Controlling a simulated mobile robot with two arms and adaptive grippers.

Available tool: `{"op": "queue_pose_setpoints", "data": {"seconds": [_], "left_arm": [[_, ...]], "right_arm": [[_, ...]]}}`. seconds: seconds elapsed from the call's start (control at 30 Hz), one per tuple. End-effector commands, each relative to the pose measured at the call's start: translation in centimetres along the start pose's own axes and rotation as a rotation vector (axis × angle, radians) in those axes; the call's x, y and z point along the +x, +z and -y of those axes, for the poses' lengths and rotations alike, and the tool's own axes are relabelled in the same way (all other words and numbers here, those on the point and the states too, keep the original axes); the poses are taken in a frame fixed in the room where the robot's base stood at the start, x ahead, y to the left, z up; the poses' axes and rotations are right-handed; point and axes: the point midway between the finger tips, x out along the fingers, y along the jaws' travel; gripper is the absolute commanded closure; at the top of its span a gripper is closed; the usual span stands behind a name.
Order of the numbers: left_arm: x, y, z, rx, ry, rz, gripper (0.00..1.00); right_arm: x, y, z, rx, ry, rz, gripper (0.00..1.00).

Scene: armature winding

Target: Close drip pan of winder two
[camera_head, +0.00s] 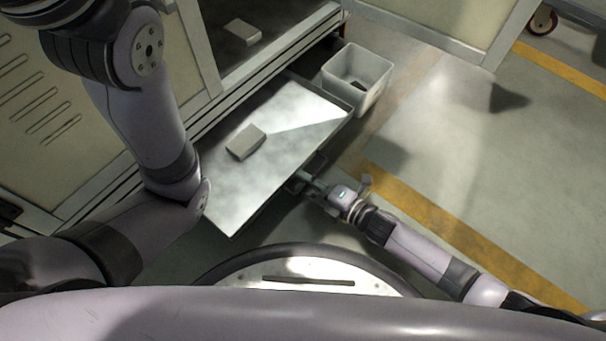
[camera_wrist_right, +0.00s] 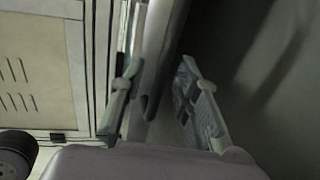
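The drip pan (camera_head: 290,145) is a wide, shallow grey tray pulled out from under the machine (camera_head: 235,70). A small light block (camera_head: 246,142) lies in it. My right gripper (camera_head: 306,181) is at the pan's front edge, low on its right side. In the right wrist view its two fingers (camera_wrist_right: 160,68) stand apart, with a grey bar-like part (camera_wrist_right: 160,50) running between them. That part looks like the pan's handle or edge; I cannot tell which. No firm contact shows. My left arm crosses above the pan's left end; its gripper is out of view.
A grey bin (camera_head: 358,75) with something dark inside stands just right of the pan. Another light block (camera_head: 243,31) lies inside the machine. Beige cabinet panels (camera_head: 50,110) are at left. The floor at right is open, with a yellow line (camera_head: 430,215) and a caster wheel (camera_head: 542,20).

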Motion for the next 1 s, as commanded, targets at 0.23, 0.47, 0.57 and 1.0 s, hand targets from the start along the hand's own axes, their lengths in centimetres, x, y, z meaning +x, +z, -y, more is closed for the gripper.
{"op": "queue_pose_setpoints", "data": {"seconds": [0.23,0.47,0.57,1.0], "left_arm": [[-0.03,0.01,0.00,0.000,0.000,0.001,0.29],[-0.05,0.03,0.00,0.000,0.000,0.001,0.29],[-0.05,0.03,0.00,0.000,-0.001,0.002,0.29],[-0.06,0.03,0.01,0.000,-0.001,0.002,0.29]], "right_arm": [[0.04,-0.07,-0.01,0.001,0.000,0.000,0.70],[0.04,-0.05,-0.01,0.001,0.000,0.000,0.84],[0.04,-0.05,-0.02,0.001,0.000,0.000,0.90],[0.03,-0.03,0.01,0.001,0.000,0.000,1.00]]}}
